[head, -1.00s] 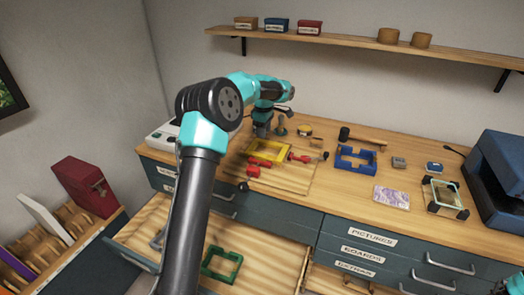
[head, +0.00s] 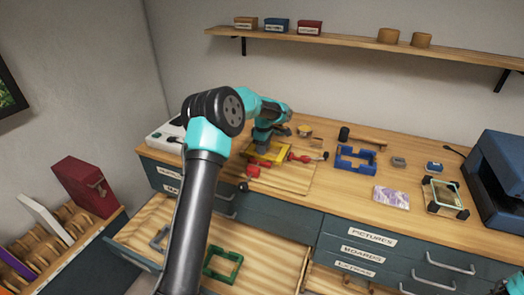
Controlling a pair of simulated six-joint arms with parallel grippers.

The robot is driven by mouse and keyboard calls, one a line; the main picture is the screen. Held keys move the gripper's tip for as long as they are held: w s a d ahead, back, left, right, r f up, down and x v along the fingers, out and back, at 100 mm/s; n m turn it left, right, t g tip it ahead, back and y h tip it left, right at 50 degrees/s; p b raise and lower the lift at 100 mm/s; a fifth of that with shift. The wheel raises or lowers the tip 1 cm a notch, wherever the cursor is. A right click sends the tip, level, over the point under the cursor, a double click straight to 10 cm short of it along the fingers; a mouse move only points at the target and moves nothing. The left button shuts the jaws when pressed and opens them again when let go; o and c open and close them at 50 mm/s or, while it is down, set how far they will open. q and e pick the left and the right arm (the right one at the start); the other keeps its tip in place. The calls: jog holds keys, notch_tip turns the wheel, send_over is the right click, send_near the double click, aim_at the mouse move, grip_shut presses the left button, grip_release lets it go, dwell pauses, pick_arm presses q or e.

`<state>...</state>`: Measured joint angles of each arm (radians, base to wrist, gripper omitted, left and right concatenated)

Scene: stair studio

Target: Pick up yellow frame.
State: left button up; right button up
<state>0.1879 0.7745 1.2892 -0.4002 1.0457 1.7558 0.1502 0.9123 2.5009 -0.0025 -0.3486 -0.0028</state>
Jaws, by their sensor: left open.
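The yellow frame (head: 280,156) lies flat on the wooden worktop, left of the middle. My left gripper (head: 261,151) points down at the frame's back left part and hides some of it. Its jaws are open. The fingertips are small here, so I cannot tell whether they touch the frame or sit around one of its bars.
Red tools (head: 257,171) lie just in front of the frame. A blue frame (head: 355,158) and a mallet (head: 362,137) lie to the right. A green frame (head: 222,264) is in the open drawer below.

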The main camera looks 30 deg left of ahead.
pick_arm(q)
notch_tip(320, 180, down, 4)
jog(key=shift+f, duration=0.25)
dwell(0.4)
